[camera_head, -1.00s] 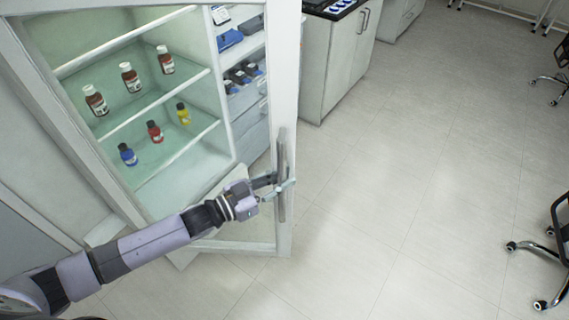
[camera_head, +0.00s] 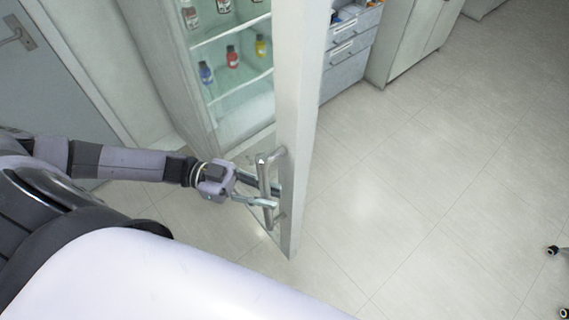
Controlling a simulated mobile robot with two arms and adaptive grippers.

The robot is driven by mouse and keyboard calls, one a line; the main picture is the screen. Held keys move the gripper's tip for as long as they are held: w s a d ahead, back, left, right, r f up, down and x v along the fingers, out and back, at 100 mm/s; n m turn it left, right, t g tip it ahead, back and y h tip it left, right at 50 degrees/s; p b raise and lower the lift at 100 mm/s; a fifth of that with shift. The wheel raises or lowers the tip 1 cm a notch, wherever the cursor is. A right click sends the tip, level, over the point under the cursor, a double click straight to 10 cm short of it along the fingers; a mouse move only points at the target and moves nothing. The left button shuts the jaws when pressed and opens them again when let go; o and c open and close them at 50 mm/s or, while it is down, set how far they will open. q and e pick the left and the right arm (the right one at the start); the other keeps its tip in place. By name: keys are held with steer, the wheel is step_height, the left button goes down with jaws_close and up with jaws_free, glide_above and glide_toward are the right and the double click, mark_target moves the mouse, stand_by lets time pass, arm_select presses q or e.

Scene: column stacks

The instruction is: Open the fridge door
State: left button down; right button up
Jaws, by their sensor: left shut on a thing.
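The fridge door (camera_head: 300,120) is a tall white-framed door, seen nearly edge-on in the middle of the head view. It stands swung out from the fridge; its exact angle is hard to tell. Its metal handle (camera_head: 264,172) is an upright bar on the near side of the frame. My left gripper (camera_head: 275,195) is shut on the handle, with its fingers around the lower part of the bar. The fridge interior shows left of the door frame, with several bottles on its shelves, such as a red one (camera_head: 232,57) and a blue one (camera_head: 205,72). My right gripper is out of view.
Grey drawers (camera_head: 348,70) and a white cabinet (camera_head: 410,45) stand behind the door to the right. The floor (camera_head: 430,180) to the right is clear, except for chair castors (camera_head: 553,251) at the right edge. A grey door with a lever handle (camera_head: 18,34) is at upper left.

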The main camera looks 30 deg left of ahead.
arm_select(q)
steer(key=shift+s+a+r, duration=0.15)
steer(key=shift+s+a, duration=0.1)
steer(key=shift+s, duration=0.1)
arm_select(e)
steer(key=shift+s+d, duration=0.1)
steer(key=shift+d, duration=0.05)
arm_select(q)
steer(key=c, duration=1.5)
jaws_free()
steer(key=shift+s, duration=0.1)
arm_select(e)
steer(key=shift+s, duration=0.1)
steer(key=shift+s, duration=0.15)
arm_select(q)
steer(key=a, duration=0.4)
steer(key=s+a, duration=0.1)
steer(key=a, duration=0.7)
steer(key=shift+s, duration=0.35)
